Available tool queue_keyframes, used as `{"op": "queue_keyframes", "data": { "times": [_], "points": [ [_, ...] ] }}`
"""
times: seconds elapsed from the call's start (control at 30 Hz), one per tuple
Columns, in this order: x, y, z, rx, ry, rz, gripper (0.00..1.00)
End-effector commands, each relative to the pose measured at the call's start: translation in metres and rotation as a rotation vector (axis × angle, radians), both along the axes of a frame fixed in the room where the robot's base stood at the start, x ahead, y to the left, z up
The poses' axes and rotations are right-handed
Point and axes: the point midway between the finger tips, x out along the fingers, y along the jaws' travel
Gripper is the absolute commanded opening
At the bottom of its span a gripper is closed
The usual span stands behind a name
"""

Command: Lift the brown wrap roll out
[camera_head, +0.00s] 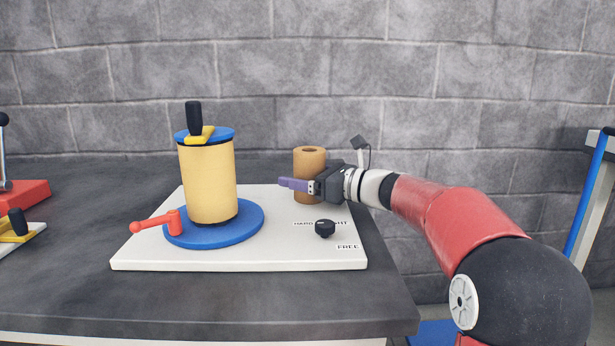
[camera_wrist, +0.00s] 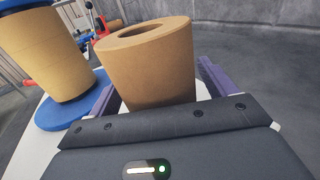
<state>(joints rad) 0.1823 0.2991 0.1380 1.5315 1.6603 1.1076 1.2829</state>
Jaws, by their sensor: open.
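The brown wrap roll (camera_head: 309,159), a cardboard-coloured cylinder with a round hole in its top, stands upright at the back right of the white board (camera_head: 240,257). My gripper (camera_head: 294,184) reaches in level from the right, with its purple fingers open. In the wrist view, the brown wrap roll (camera_wrist: 150,65) stands between the two fingers, one on each side. I cannot tell whether either finger touches it. In the head view the gripper covers part of the roll's lower middle. The roll's foot is hidden in the wrist view.
A larger tan roll (camera_head: 208,182) stands left on a blue disc (camera_head: 245,222), topped by a blue cap and black knob (camera_head: 194,118). A red lever (camera_head: 156,221) and a black dial (camera_head: 325,228) sit in front. A grey wall stands behind.

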Motion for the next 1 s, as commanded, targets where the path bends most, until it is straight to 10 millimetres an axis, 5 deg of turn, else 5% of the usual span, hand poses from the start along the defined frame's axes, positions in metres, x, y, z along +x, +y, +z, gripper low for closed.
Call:
{"op": "queue_keyframes", "data": {
  "times": [0.47,1.0],
  "points": [
    [0.0,0.0,0.001,0.0,-0.001,0.0,0.29],
    [0.0,0.0,0.027,0.0,-0.001,0.0,0.29]
  ]
}}
